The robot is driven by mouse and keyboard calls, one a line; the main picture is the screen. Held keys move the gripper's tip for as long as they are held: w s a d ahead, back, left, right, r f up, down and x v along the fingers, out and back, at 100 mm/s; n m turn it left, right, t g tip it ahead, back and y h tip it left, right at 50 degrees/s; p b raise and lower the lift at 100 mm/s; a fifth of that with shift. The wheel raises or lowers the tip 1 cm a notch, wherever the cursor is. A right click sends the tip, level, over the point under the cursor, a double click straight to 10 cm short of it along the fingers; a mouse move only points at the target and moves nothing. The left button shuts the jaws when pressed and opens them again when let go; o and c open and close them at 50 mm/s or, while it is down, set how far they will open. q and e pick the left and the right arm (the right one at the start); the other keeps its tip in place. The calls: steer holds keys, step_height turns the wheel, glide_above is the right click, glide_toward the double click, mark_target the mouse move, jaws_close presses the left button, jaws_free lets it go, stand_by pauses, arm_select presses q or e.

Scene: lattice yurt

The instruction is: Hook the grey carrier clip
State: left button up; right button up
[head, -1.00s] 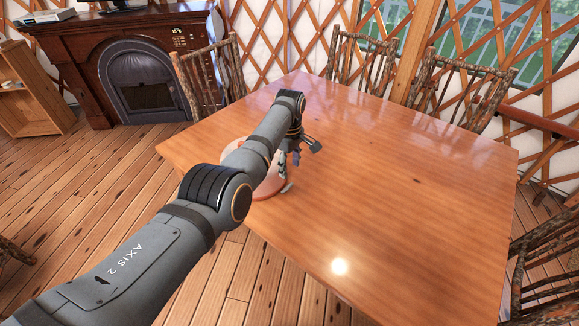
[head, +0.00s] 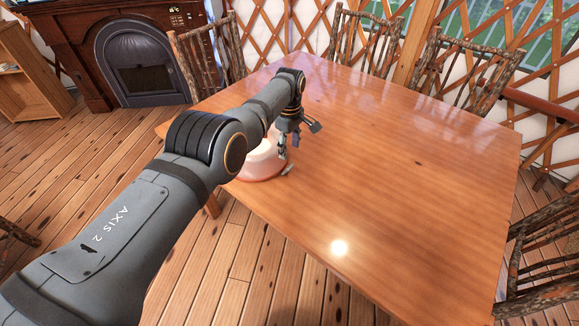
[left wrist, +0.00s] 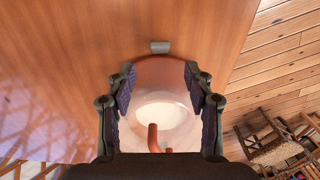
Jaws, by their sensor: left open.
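A small grey clip (left wrist: 160,47) lies on the wooden table close to the rim of a round, pinkish, glassy vessel (left wrist: 170,70). In the head view the clip (head: 287,170) shows at the vessel's right side, and the vessel (head: 258,168) is partly behind my arm. A curved terracotta-coloured piece (left wrist: 153,138) rises in front of the vessel's pale middle. My left gripper (left wrist: 160,75) is open and empty, pointing down over the vessel, its fingers on either side of it in the wrist view. The clip lies beyond the fingertips. My right gripper is not in view.
The wooden table (head: 400,190) is otherwise clear, with wide free room to the right. The vessel stands near its left edge. Rustic chairs (head: 465,75) stand around it, and a fireplace (head: 145,60) is at the back left.

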mark_target(288, 168)
arm_select(q)
step_height(288, 168, down, 10)
steer(key=b, duration=0.9)
steer(key=shift+f, duration=0.25)
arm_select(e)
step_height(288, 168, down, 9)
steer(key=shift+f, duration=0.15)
arm_select(q)
steer(key=shift+r, duration=0.1)
steer(key=shift+c, duration=0.4)
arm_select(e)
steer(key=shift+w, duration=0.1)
arm_select(q)
jaws_close()
steer(key=shift+f+b, duration=0.2)
steer(key=shift+b, duration=0.15)
steer(key=b, duration=0.4)
steer(key=h+b, duration=0.1)
steer(key=b, duration=0.3)
steer(key=shift+w+a+f+g, duration=0.1)
steer(key=shift+w+a+g, duration=0.1)
steer(key=shift+g, duration=0.1)
steer(key=shift+r+b, duration=0.2)
steer(key=shift+b, duration=0.15)
steer(key=shift+r, duration=0.2)
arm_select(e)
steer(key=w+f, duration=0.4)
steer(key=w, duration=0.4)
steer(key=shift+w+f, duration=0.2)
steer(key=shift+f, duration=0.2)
